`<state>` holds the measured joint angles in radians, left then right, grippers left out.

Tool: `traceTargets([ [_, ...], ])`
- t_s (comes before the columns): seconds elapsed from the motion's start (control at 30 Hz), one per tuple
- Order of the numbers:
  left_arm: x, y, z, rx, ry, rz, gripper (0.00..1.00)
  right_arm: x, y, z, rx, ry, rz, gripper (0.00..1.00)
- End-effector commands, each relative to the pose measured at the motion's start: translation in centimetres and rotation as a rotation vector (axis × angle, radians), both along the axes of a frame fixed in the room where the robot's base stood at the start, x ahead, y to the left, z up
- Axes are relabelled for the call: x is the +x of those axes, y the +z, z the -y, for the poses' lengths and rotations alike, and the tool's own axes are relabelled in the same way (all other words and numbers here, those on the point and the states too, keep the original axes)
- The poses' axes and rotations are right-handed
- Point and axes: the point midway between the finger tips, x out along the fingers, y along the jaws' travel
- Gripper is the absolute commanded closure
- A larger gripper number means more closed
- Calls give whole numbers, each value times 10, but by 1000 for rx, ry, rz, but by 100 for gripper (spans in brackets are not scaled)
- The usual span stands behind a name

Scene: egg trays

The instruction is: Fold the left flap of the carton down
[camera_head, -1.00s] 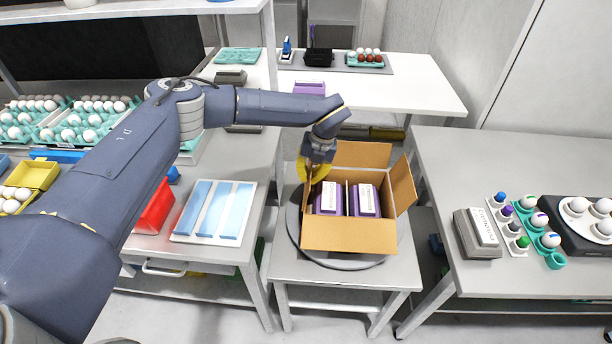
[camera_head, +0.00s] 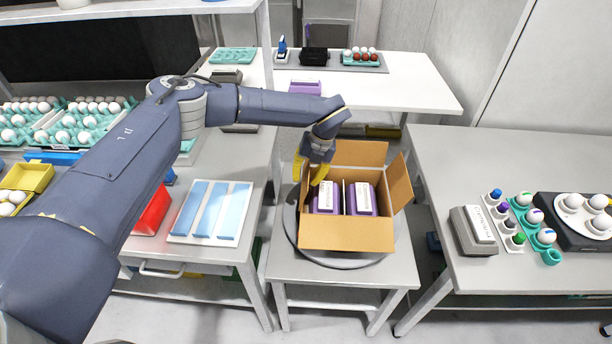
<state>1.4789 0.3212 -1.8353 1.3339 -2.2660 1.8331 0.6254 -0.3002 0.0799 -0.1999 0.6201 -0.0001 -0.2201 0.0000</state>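The open cardboard carton (camera_head: 346,233) stands on a round grey turntable in the middle. Two purple egg boxes with white labels, the left one (camera_head: 326,197) and the right one (camera_head: 360,198), sit inside. The carton's left flap (camera_head: 305,188) shows as a narrow brown strip, roughly upright and partly hidden by my gripper. The back flap (camera_head: 360,153) stands up and the right flap (camera_head: 399,183) leans outward. My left gripper (camera_head: 309,177) is over the left edge, its yellow fingers spread apart at the flap; I cannot tell whether they touch it. My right gripper is out of view.
The turntable (camera_head: 300,238) sits on a small grey table. A side table (camera_head: 500,165) at the right holds a label device (camera_head: 474,232) and eggs in holders. A blue-striped white tray (camera_head: 211,212) and a red bin (camera_head: 152,212) lie at the left.

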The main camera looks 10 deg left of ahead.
Motion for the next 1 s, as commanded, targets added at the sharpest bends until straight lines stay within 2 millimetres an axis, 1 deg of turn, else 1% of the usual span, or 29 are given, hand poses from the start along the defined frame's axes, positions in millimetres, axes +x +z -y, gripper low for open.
traceTargets([
  [0.13, 1, 2, 1, -1, 0, 1, 75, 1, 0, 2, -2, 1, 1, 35],
  [0.27, 1, 13, 4, -1, -2, 3, 75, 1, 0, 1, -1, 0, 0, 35],
  [0.7, 4, 84, 23, -1, -1, 3, 75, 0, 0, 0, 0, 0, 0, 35],
  [0.83, 5, 99, 27, 0, -1, 2, 75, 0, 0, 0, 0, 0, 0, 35],
  [1.0, 5, 111, 30, 0, 0, 1, 75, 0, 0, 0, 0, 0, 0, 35],
])
